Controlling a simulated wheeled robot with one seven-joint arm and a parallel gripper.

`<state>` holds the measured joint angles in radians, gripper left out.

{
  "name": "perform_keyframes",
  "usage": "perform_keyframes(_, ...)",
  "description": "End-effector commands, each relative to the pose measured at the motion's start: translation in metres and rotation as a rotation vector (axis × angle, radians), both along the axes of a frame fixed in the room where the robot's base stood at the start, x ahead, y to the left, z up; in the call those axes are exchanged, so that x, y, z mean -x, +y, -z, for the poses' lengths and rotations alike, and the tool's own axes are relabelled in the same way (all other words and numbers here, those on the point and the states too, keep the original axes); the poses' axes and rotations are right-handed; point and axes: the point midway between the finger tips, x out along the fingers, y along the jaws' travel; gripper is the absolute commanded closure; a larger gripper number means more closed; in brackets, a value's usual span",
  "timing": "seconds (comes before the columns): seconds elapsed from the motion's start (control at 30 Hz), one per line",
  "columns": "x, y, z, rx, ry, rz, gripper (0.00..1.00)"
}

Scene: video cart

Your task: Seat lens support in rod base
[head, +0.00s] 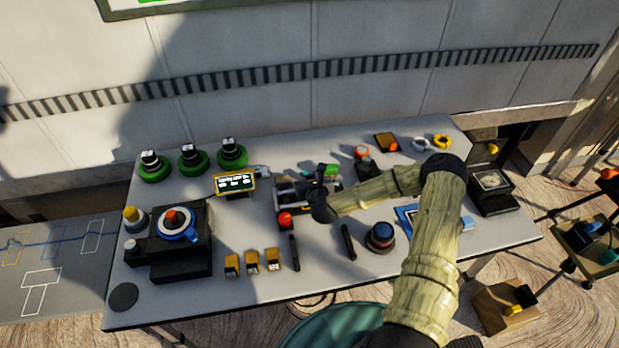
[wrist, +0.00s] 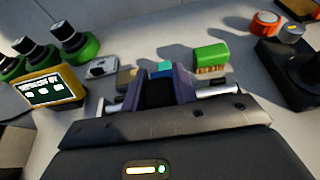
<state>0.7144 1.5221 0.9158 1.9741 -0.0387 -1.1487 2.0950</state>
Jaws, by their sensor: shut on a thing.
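My gripper (wrist: 159,88) is shut on a dark block (wrist: 158,95), which I take to be the lens support; only its top and near face show between the purple-grey fingers. A teal piece (wrist: 162,69) shows just beyond it. Silvery rods (wrist: 218,90) stick out beside the fingers, apparently part of the rod base. In the head view the rod base (head: 281,195) is a dark frame with pale rods at mid-table, and my arm's end covers its right part. The contact between block and base is hidden, so I cannot tell whether it is seated.
A green block (wrist: 211,57) stands just beyond the gripper to the right. A small display (head: 235,184) stands to the left, with green-based knobs (head: 232,154) behind it. A red-topped piece (head: 285,221) sits in front.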

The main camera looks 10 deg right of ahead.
Motion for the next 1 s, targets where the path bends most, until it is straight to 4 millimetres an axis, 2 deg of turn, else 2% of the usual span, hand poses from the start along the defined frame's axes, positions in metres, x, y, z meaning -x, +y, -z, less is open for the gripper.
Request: perform_keyframes(1.0,0.0,0.0,0.021,-0.001,-0.001,0.0,0.97)
